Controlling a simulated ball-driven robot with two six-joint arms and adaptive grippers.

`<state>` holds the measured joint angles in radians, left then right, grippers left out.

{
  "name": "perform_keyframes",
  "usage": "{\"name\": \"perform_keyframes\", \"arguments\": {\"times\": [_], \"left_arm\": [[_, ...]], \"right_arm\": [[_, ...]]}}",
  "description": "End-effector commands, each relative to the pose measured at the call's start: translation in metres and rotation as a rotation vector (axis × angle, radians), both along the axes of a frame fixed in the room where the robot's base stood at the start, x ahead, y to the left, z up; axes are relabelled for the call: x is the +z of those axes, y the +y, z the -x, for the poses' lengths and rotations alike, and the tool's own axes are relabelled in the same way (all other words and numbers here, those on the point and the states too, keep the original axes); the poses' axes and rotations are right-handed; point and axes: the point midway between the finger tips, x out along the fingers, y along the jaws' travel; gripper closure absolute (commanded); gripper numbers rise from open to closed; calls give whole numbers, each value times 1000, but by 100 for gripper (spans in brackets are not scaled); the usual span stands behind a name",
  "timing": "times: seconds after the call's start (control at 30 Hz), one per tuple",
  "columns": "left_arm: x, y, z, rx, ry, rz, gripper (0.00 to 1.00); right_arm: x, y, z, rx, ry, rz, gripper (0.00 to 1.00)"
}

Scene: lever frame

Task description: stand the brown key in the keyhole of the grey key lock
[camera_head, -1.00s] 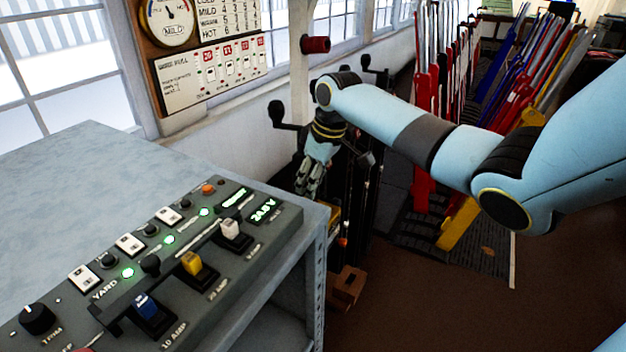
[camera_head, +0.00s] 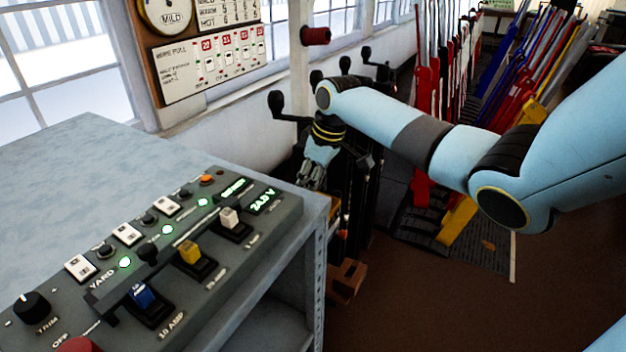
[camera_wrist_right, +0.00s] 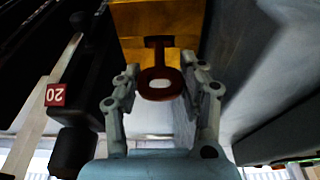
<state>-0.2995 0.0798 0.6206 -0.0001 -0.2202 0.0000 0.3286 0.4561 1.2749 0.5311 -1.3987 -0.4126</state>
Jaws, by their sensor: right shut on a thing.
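My right gripper (camera_head: 312,177) is low among the dark lever posts, just right of the grey desk. In the right wrist view its two fingers (camera_wrist_right: 161,78) are shut on the brown key (camera_wrist_right: 160,73), one on each side of its ring-shaped bow. The key's narrow shank and crossbar point away from the gripper, in front of a yellow-orange surface (camera_wrist_right: 150,18). I cannot make out the grey key lock or its keyhole in either view. In the head view the key cannot be told from the fingers. My left gripper is not in view.
The grey desk (camera_head: 85,185) with a switch panel (camera_head: 105,255) stands close on the left. Black-handled levers (camera_head: 276,105) surround the right wrist. A brown wooden box (camera_head: 346,278) is on the floor below. Coloured levers (camera_head: 424,100) stand farther back.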

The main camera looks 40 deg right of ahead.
Motion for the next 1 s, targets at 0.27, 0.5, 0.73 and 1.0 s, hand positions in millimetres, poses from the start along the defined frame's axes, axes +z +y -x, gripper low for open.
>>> {"name": "perform_keyframes", "arguments": {"times": [0.27, 0.5, 0.73, 1.0], "left_arm": [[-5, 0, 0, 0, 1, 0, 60], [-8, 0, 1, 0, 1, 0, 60], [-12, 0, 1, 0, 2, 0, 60], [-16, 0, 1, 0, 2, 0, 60]], "right_arm": [[-9, 0, 0, 0, 1, 0, 88], [-16, 0, 0, 0, 0, 0, 88], [-23, 0, 0, -1, 0, 0, 88], [-31, 0, 0, -1, 1, 0, 88]]}}
